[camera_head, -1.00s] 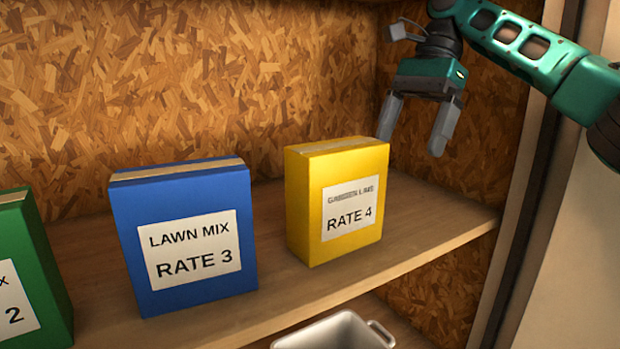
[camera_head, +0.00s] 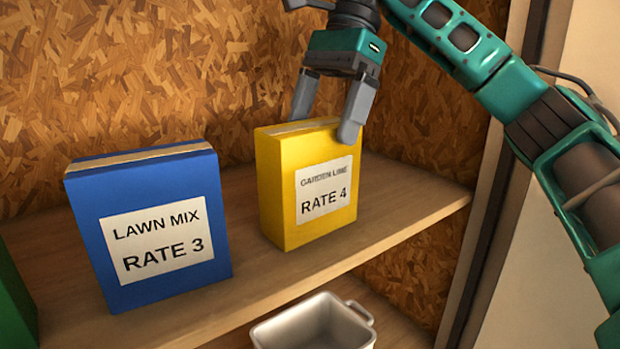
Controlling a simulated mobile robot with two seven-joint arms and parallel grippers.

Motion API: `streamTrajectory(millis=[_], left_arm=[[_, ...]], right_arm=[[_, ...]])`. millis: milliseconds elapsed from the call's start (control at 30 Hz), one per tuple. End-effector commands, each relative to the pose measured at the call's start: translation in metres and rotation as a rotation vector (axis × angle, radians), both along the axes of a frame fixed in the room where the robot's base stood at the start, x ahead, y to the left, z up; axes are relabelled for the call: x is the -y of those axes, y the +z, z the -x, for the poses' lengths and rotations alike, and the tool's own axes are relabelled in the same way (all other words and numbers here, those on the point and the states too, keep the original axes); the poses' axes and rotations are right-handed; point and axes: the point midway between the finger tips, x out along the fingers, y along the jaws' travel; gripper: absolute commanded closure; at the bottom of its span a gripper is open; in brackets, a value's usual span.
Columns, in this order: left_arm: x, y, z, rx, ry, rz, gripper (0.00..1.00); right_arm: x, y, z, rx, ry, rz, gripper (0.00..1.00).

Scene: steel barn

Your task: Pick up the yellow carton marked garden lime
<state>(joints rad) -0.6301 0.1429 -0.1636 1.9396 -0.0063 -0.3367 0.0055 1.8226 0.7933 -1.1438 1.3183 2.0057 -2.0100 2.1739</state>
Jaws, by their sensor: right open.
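The yellow carton (camera_head: 285,205) stands upright on the wooden shelf. Its white label reads GARDEN LIME, RATE 4. My right gripper (camera_head: 326,126) points down right above the carton's top. It is open. One finger hangs in front of the carton's upper right front edge. The other finger tip sits behind or at the carton's top back; I cannot tell if either finger touches it. My left gripper does not show.
A blue LAWN MIX carton (camera_head: 150,285) stands to the left on the same shelf (camera_head: 395,220), with a gap between. A green carton (camera_head: 15,305) is cut off at the left edge. A grey bin (camera_head: 318,325) sits below. An upright post (camera_head: 500,200) stands at right.

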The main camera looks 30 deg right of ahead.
Motion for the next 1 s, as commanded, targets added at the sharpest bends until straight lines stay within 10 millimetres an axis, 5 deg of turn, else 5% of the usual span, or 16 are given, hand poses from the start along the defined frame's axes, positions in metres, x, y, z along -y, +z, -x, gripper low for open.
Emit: streamTrajectory(millis=[167, 500, 1000], left_arm=[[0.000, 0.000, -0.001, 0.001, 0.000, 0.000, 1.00], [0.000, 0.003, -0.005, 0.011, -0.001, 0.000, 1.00], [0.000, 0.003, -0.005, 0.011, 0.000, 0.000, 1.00]], right_arm=[[-0.014, -0.001, 0.003, 0.000, 0.004, -0.002, 0.04], [-0.029, -0.045, 0.006, -0.001, -0.002, -0.002, 0.04], [-0.030, -0.048, 0.006, 0.000, -0.002, -0.002, 0.04]])
